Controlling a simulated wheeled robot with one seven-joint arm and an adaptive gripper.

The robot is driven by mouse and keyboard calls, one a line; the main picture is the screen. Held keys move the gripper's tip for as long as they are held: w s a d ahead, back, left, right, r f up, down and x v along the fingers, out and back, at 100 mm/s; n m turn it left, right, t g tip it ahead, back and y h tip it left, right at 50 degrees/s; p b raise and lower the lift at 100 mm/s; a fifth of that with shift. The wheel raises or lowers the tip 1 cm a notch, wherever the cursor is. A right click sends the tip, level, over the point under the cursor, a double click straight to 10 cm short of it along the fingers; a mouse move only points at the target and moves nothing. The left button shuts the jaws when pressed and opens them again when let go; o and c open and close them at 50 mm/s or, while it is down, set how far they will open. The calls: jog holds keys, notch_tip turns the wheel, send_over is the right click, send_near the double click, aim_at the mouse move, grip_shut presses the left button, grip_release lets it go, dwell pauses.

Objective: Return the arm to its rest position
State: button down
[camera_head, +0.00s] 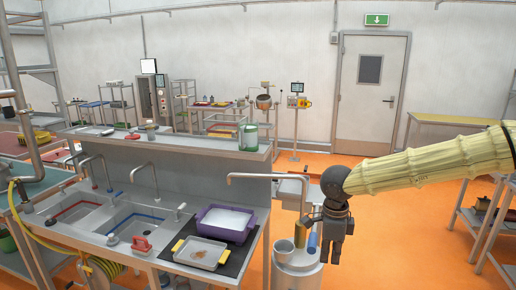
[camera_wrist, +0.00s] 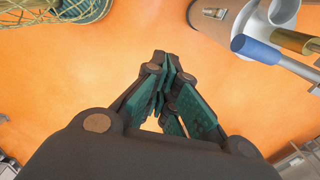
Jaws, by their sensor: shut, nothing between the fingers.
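My arm, in a pale yellow ribbed sleeve, reaches in from the right edge of the head view. My gripper (camera_head: 334,250) hangs from its end, pointing down, to the right of a round grey container. In the wrist view my gripper (camera_wrist: 160,95) is shut with its green-padded fingers together and nothing between them. Orange floor lies below the fingers. No object touches the fingers in the wrist view.
A sink counter with a purple tub (camera_head: 225,224) and a grey tray (camera_head: 200,253) stands left. Open orange floor (camera_head: 400,240) lies right.

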notch_tip(320, 180, down, 26)
jog(key=s+d+n+t+h+b, duration=0.2)
jog(key=s+d+n+h+b, duration=0.1)
jog(key=n+b, duration=0.25)
jog(key=s+f+n+t+b, duration=0.1)
jog(key=s+f+n+b, duration=0.1)
jog(key=s+f+n, duration=0.45)
jog(key=s+f+n+b, duration=0.15)
jog(key=s+f, duration=0.25)
jog(key=f, duration=0.6)
jog(key=s+f+n+g+y+b, duration=0.1)
jog(key=s+f+n+b, duration=0.1)
jog(key=s+f, duration=0.2)
jog(key=s+f+n+g+y+b, duration=0.1)
jog(key=s+f, duration=0.3)
jog(key=s, duration=0.6)
jog(key=s+f+n+g+y+b, duration=0.1)
jog(key=s+f+n+b, duration=0.1)
jog(key=s+f+n, duration=0.2)
jog(key=s, duration=0.3)
jog(key=shift+s+y+b, duration=0.3)
